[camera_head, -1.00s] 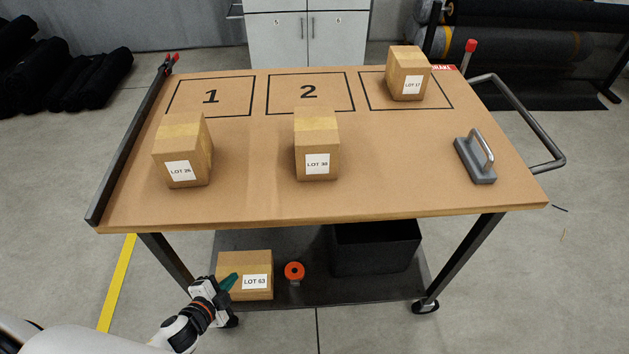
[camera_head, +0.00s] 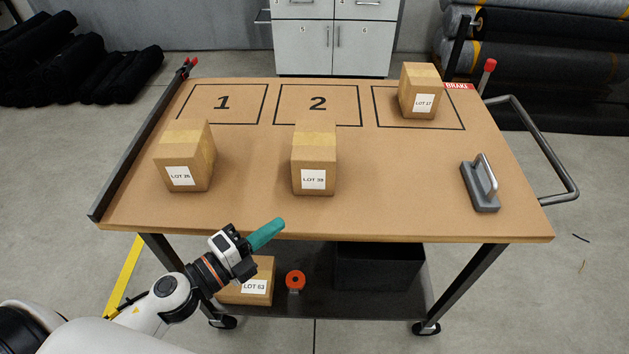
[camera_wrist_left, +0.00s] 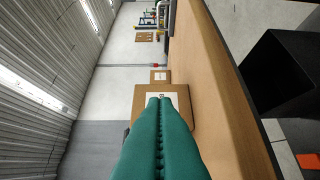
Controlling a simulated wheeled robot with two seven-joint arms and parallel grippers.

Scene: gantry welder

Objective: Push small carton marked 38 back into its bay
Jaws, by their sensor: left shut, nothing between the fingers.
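The small carton marked 38 (camera_head: 314,158) stands upright on the cart top, in front of the outlined bay 2 (camera_head: 318,103). Its label faces me and is small to read. My left gripper (camera_head: 276,228) has teal fingers, shut and empty, near the cart's front edge, in front of and left of this carton and apart from it. In the left wrist view the shut fingers (camera_wrist_left: 160,103) point at a labelled carton (camera_wrist_left: 142,96), probably the same one, and cover part of its label. My right gripper is not in view.
Carton LOT 26 (camera_head: 185,157) stands at left, and LOT 17 (camera_head: 420,91) in the right bay. A grey block with a handle (camera_head: 480,184) is at right. Carton LOT 63 (camera_head: 262,272), an orange roll (camera_head: 295,279) and a black bin (camera_head: 379,266) are on the lower shelf.

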